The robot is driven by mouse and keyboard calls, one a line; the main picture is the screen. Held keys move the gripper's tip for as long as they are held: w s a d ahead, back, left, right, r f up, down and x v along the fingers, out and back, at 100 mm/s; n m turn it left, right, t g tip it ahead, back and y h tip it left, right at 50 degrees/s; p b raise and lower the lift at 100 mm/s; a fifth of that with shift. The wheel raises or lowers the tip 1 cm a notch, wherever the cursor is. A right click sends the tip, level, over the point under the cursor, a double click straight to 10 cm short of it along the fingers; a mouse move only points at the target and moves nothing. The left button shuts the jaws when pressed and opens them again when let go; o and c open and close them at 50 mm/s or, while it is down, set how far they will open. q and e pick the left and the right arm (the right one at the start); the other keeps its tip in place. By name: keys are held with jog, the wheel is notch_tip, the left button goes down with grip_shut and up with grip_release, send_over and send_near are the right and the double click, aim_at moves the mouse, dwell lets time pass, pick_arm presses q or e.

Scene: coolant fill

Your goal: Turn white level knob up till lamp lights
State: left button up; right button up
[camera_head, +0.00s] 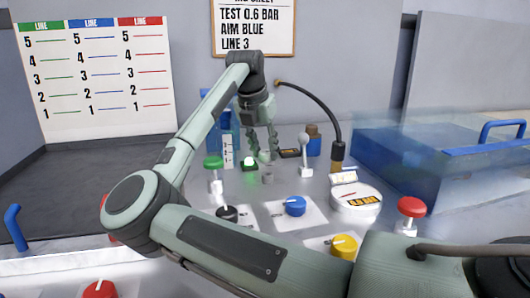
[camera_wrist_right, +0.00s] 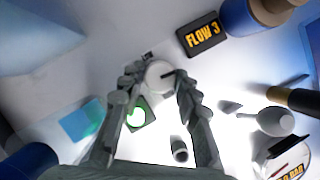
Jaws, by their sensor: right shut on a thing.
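My right gripper (camera_head: 264,154) reaches down at the back of the white bench. In the head view the fingers largely hide the knob. A lamp (camera_head: 249,161) on a small green plate beside the gripper glows bright whitish green; it also shows lit in the right wrist view (camera_wrist_right: 137,117). My left gripper is not in view.
A FLOW 3 display (camera_wrist_right: 201,35) sits near the knob. Around my arm stand a green-topped valve (camera_head: 213,163), a grey lever (camera_head: 305,145), black, blue (camera_head: 295,206) and yellow knobs, a round gauge (camera_head: 355,199) and a red-topped valve (camera_head: 411,207). A blue transparent box (camera_head: 400,165) is at right.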

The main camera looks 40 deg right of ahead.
jog(key=o, duration=1.2)
jog(key=shift+c, duration=0.2)
jog(key=v, duration=1.2)
